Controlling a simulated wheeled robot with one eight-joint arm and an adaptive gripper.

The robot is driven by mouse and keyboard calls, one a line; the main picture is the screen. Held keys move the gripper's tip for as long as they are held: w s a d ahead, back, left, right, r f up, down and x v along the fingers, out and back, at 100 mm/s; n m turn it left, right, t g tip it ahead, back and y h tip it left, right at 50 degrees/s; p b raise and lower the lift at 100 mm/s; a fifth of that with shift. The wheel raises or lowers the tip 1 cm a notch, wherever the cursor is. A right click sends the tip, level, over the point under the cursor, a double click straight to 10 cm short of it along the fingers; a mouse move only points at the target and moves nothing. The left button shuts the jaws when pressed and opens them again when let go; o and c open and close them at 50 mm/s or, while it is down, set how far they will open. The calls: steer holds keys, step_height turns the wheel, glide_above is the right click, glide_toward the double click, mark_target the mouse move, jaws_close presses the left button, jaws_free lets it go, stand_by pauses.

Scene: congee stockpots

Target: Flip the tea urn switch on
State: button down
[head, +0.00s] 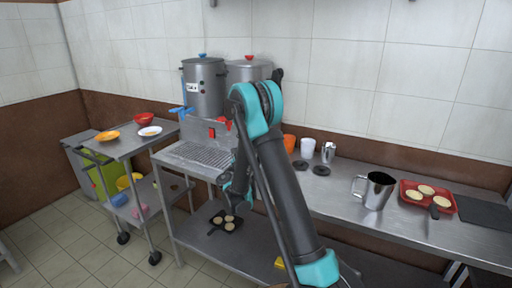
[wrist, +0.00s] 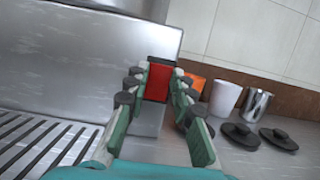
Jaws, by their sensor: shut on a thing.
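A red switch (head: 212,132) sits on the front of the metal housing under the urns; it also shows in the wrist view (wrist: 158,82), at the right end of a steel panel. The front grey urn (head: 205,90) carries a label and a blue tap (head: 180,111). A second steel urn (head: 247,70) with a red knob stands behind it, partly hidden by my arm. My gripper (wrist: 162,76) has its fingers on both sides of the red switch, shut on it, with nothing else between them. In the head view my gripper is mostly hidden behind my arm.
A slotted drip tray (head: 200,153) lies before the urns. To the right, the counter holds an orange cup (head: 289,143), a white cup (head: 308,147), dark lids (head: 321,170), a steel jug (head: 374,190) and a red tray (head: 443,209). A cart (head: 127,146) with bowls stands left.

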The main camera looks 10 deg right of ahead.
steer(key=c, duration=1.3)
jaws_free()
step_height(320, 180, up, 10)
steer(key=shift+r, duration=0.1)
